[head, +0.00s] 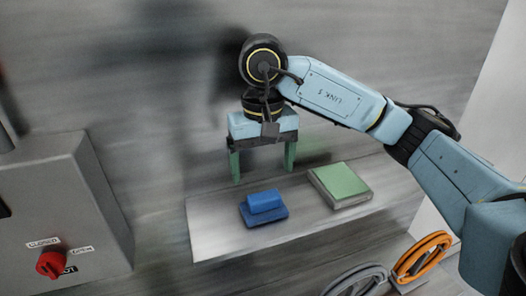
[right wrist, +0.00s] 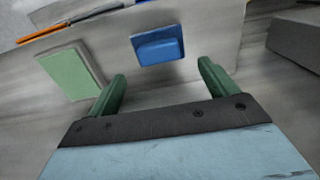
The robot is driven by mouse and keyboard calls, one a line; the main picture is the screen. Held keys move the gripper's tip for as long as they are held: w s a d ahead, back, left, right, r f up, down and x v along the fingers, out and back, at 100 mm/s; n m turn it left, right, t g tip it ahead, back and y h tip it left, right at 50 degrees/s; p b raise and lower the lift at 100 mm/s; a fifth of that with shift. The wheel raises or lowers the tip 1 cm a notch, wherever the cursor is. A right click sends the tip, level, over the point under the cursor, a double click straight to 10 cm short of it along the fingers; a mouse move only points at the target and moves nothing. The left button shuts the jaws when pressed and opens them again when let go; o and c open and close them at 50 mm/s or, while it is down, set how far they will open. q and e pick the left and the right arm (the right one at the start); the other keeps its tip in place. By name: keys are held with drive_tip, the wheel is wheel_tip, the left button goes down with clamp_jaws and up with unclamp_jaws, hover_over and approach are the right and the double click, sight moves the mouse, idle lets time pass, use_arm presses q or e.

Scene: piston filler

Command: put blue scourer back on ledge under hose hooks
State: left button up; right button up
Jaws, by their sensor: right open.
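The blue scourer (head: 264,208), a flat pad with a raised grip block, lies on the pale metal ledge (head: 225,240), left of its middle. In the right wrist view the scourer (right wrist: 158,46) lies ahead of the fingers, apart from them. My right gripper (head: 262,168) has its two green fingers apart and empty, behind and above the scourer in the head view. It also shows in the right wrist view (right wrist: 162,82). Orange and grey coiled hoses (head: 424,256) hang below the ledge at the lower right; their hooks cannot be made out. My left gripper is out of view.
A green pad on a pale block (head: 342,182) lies on the ledge to the right of the scourer. A grey control box (head: 60,200) with a red knob (head: 50,264) stands at the left. The ledge's left end is bare.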

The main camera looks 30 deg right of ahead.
drive_tip(key=shift+r, duration=1.85)
